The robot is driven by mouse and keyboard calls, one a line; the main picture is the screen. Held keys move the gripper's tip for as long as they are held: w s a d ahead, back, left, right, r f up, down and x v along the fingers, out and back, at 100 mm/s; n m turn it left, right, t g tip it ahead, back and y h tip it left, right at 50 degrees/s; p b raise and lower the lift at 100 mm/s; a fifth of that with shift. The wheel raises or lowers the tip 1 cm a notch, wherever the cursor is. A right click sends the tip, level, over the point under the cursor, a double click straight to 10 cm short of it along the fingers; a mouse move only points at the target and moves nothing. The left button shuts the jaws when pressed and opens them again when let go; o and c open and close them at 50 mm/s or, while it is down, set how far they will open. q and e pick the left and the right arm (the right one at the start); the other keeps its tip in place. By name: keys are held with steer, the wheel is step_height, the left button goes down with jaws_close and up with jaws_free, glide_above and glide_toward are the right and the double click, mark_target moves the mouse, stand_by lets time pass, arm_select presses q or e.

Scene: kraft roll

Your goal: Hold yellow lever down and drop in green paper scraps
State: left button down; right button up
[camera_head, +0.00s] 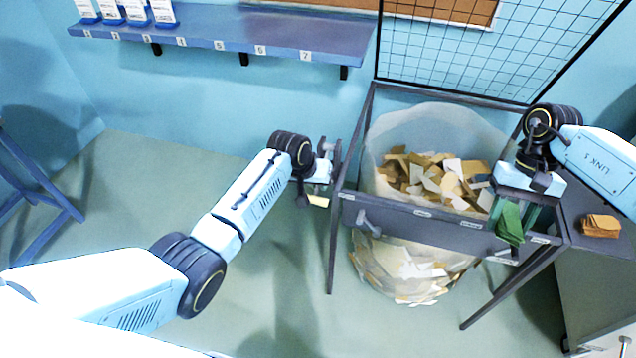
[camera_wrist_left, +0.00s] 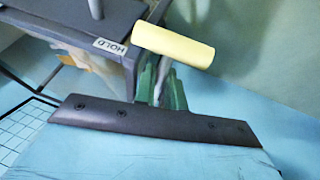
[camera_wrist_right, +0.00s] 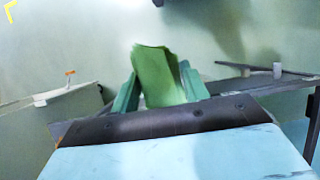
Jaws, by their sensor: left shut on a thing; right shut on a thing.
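The yellow lever (camera_wrist_left: 175,45) shows in the left wrist view as a pale yellow bar beside a HOLD label; only a bit of it (camera_head: 318,200) shows in the head view. My left gripper (camera_wrist_left: 162,88) is shut on the lever's arm, at the left side of the grey stand. The green paper scraps (camera_wrist_right: 158,76) are a folded green piece. My right gripper (camera_head: 517,208) is shut on them, and in the head view they (camera_head: 510,224) hang at the stand's front right, right of the bag opening.
A clear bag (camera_head: 420,123) full of brown and white scraps sits in the stand (camera_head: 440,222), with a bulging bag (camera_head: 410,270) below. Brown scraps (camera_head: 601,226) lie on the right side shelf (camera_head: 575,205). A wire grid (camera_head: 455,55) stands behind. A blue shelf (camera_head: 225,30) is on the wall.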

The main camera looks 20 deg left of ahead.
arm_select(q)
steer(key=shift+s+a+f, duration=0.3)
steer(key=shift+a+f, duration=0.1)
arm_select(e)
steer(key=s, duration=2.7)
arm_select(q)
steer(key=shift+r, duration=0.15)
arm_select(e)
steer(key=shift+s, duration=0.1)
arm_select(q)
steer(key=shift+w+r, duration=0.15)
steer(key=shift+r, duration=1.15)
steer(key=shift+w+r, duration=0.15)
steer(key=shift+r, duration=1.15)
steer(key=c, duration=1.4)
jaws_free()
steer(key=shift+f, duration=0.1)
steer(key=shift+s+d, duration=0.1)
steer(key=shift+d, duration=0.05)
arm_select(e)
steer(key=shift+a, duration=0.1)
arm_select(q)
steer(key=v, duration=1.2)
